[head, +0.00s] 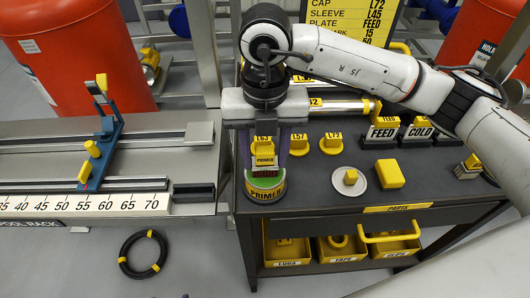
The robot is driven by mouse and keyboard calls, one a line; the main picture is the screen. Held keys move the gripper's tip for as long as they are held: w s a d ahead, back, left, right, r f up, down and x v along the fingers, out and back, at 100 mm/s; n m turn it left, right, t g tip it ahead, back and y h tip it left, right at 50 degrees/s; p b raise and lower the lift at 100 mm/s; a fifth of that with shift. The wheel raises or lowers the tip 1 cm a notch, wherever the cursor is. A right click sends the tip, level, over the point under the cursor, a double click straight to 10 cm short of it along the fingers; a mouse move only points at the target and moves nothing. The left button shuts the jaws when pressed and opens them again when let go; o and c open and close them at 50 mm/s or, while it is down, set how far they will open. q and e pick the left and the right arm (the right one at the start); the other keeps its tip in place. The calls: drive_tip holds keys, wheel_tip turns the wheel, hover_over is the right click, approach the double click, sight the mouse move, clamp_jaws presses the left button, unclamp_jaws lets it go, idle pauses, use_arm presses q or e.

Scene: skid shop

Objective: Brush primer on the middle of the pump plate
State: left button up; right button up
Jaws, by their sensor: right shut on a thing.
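My right gripper (265,163) points down at the left end of the dark bench. It is shut on a yellow block-like handle marked PRIMER (264,160), which seems to be the primer brush. Directly below is a round primer pot (265,194) with a yellow PRIMER label and a green top. The lower end of the brush is at the pot's top; I cannot tell how deep it sits. My left gripper is not in view.
The bench top (335,202) holds yellow tags, a white saucer (349,181) with a small yellow piece, a yellow block (390,173) and FEED and COLD stands. Yellow bins (340,250) sit below. A ruled rail rack (95,207) stands left; a black ring (143,254) lies on the floor.

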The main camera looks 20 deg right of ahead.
sight(265, 149)
drive_tip(key=shift+r+p, duration=2.1)
drive_tip(key=shift+r, duration=1.4)
